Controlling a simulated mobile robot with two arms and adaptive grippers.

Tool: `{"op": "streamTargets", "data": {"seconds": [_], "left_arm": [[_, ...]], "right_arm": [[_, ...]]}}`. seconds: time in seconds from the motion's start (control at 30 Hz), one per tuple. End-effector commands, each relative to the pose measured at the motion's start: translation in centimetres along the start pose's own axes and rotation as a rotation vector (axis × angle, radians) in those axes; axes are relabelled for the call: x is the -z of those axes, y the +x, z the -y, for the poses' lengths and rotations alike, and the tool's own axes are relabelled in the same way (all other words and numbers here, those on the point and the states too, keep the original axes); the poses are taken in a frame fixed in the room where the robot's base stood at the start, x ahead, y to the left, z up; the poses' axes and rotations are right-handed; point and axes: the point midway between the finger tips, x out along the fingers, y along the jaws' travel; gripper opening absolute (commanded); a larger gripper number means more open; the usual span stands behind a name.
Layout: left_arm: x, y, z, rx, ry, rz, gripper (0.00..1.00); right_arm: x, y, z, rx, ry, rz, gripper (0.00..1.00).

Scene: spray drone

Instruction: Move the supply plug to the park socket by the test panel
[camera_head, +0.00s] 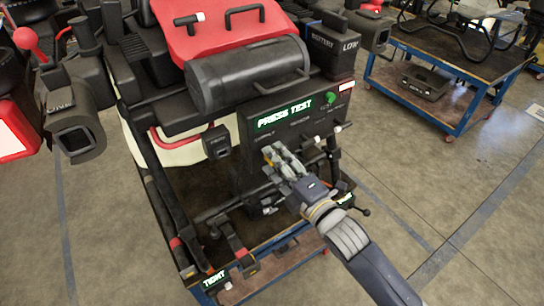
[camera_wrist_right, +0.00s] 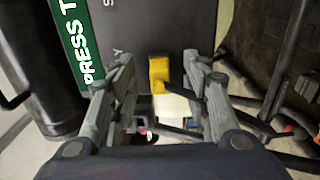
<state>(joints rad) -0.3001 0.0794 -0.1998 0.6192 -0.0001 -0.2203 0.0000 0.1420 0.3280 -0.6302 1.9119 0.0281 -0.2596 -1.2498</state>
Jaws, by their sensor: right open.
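The test panel (camera_head: 285,118) is a dark upright plate on the drone's front with a lit green "PRESS TEST" strip. It also fills the top of the right wrist view (camera_wrist_right: 140,25). A yellow plug (camera_wrist_right: 158,72), which I take as the supply plug, sits against the panel's lower part, with a dark hose leading off to the right. My right gripper (camera_head: 274,152) is at the panel's lower left. Its fingers are open on either side of the plug in the wrist view (camera_wrist_right: 160,66), with gaps beside it. I cannot make out which fitting is the park socket. My left gripper is not in view.
A black cylinder (camera_head: 248,75) and the red cover (camera_head: 220,25) lie above the panel. A small black box (camera_head: 217,142) hangs at its left. Dark bars and pipes surround my right gripper below. A blue-framed cart (camera_head: 440,75) stands at the right; the floor between is clear.

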Motion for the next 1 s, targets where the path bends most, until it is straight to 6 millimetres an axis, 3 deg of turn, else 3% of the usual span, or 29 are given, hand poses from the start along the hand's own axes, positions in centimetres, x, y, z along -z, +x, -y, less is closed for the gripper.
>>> {"op": "streamTargets", "data": {"seconds": [0.6,0.67,0.8,1.0], "left_arm": [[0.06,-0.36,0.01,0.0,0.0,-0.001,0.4],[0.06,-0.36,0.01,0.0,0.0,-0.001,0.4],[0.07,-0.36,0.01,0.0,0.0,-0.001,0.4],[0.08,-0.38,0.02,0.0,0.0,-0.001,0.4]], "right_arm": [[0.0,0.0,-0.02,0.0,0.0,0.0,0.43],[0.0,0.0,-0.02,0.0,0.0,0.0,0.32],[0.0,0.0,-0.02,0.0,0.0,0.0,0.0],[0.0,-0.03,-0.04,0.0,0.0,0.0,0.0]]}}
